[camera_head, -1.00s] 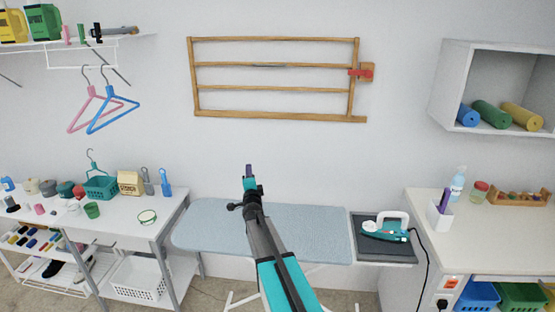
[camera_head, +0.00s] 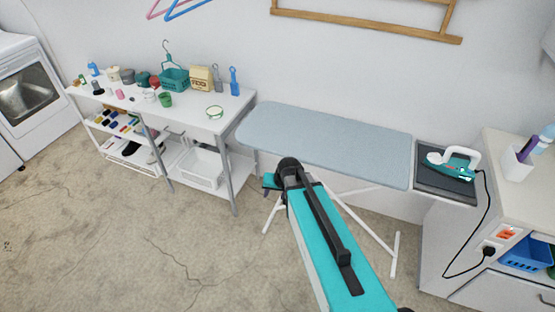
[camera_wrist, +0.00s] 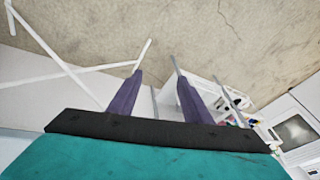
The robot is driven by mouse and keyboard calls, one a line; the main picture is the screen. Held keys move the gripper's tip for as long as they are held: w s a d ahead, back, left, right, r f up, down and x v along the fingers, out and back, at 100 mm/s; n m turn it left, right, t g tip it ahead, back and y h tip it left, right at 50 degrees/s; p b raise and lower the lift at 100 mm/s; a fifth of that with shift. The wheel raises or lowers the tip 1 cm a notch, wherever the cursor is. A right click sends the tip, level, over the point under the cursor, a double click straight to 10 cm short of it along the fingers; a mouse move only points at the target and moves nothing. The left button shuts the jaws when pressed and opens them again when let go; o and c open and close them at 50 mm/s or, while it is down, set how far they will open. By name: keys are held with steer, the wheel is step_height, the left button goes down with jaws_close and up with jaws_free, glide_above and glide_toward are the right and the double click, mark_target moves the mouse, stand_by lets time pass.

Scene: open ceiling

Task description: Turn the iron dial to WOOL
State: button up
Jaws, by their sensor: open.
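The teal and white iron (camera_head: 455,164) rests on a dark pad (camera_head: 432,182) at the right end of the ironing board (camera_head: 325,138), in the head view. Its dial and markings are too small to make out. In the wrist view, my gripper (camera_wrist: 156,82) shows two purple fingers set apart, with nothing between them. It points toward the floor and a white shelf. In the head view my arm reaches up in front of the board, left of the iron, and the fingers are hidden. The iron is not in the wrist view.
A black cord (camera_head: 488,215) runs from the iron to a socket on the right cabinet (camera_head: 508,207). A white table (camera_head: 190,125) with baskets and small items stands at the left. White board legs (camera_head: 365,225) stand beside my arm. Floor (camera_head: 110,230) at the front left is clear.

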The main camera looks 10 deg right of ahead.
steer(key=s+f+n+g+b, duration=0.1)
steer(key=s+f+g+b, duration=0.2)
steer(key=s+f+b, duration=0.7)
steer(key=s+f+n+g+h+b, duration=0.1)
steer(key=s+f+b, duration=1)
steer(key=f, duration=1.4)
steer(key=s+f+n+g+b, duration=0.1)
steer(key=s+f+g+b, duration=0.3)
steer(key=s+f+b, duration=0.6)
steer(key=s+f, duration=0.4)
steer(key=f, duration=0.3)
steer(key=shift+s+d+f+g+h, duration=0.2)
steer(key=shift+s+g+h, duration=0.1)
steer(key=shift+s, duration=0.1)
steer(key=shift+c, duration=0.6)
steer(key=shift+c, duration=1.2)
steer(key=shift+a, duration=0.15)
